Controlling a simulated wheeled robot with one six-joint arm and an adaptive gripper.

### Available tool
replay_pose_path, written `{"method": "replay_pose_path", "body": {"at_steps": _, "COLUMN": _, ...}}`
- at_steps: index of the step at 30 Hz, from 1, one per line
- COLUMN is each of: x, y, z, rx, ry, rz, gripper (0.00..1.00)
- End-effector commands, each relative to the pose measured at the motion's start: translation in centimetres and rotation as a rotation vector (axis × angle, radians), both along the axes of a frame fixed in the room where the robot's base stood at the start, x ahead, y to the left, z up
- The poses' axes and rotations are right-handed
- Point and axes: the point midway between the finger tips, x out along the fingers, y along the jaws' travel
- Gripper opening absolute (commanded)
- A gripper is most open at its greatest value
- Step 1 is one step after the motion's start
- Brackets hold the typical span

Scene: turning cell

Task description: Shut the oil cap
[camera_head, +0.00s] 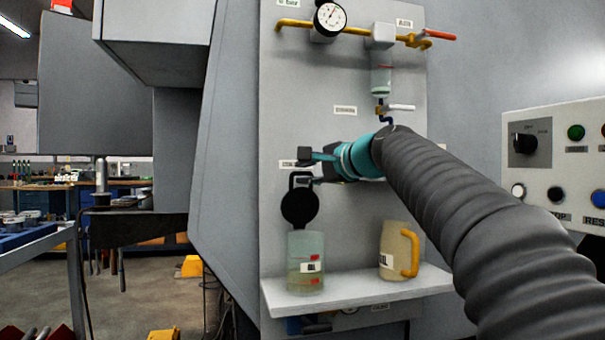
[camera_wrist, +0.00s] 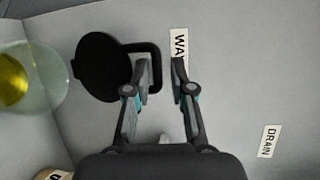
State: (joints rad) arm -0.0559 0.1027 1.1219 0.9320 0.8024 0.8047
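The oil cap (camera_head: 299,207) is a black round disc with a loop handle, standing open and upright above the clear oil reservoir (camera_head: 306,270). In the wrist view the cap (camera_wrist: 97,68) is at the left, its handle (camera_wrist: 157,70) pointing right. My gripper (camera_head: 308,166) is just above the cap at the handle. In the wrist view my gripper (camera_wrist: 160,78) is open, with the handle's outer bar between its fingertips and the left finger over the loop's opening. I cannot tell whether either finger touches it. The reservoir (camera_wrist: 22,80) shows at the left edge with yellow oil inside.
A beige jug (camera_head: 393,250) with a yellow handle stands on the shelf (camera_head: 360,288) right of the reservoir. Above are a gauge (camera_head: 330,17), yellow pipe and a small filter bowl (camera_head: 381,80). A button panel (camera_head: 555,160) is at the right.

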Motion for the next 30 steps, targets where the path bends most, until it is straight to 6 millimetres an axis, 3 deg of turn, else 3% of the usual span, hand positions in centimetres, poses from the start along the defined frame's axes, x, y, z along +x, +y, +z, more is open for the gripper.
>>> {"method": "replay_pose_path", "body": {"at_steps": 12, "x": -1.8, "y": -2.2, "z": 0.2, "rx": -0.002, "ry": -0.006, "rz": -0.016, "gripper": 0.21}}
{"method": "replay_pose_path", "body": {"at_steps": 30, "x": -4.8, "y": -3.6, "z": 0.4, "rx": 0.0, "ry": -0.003, "rz": 0.001, "gripper": 0.21}}
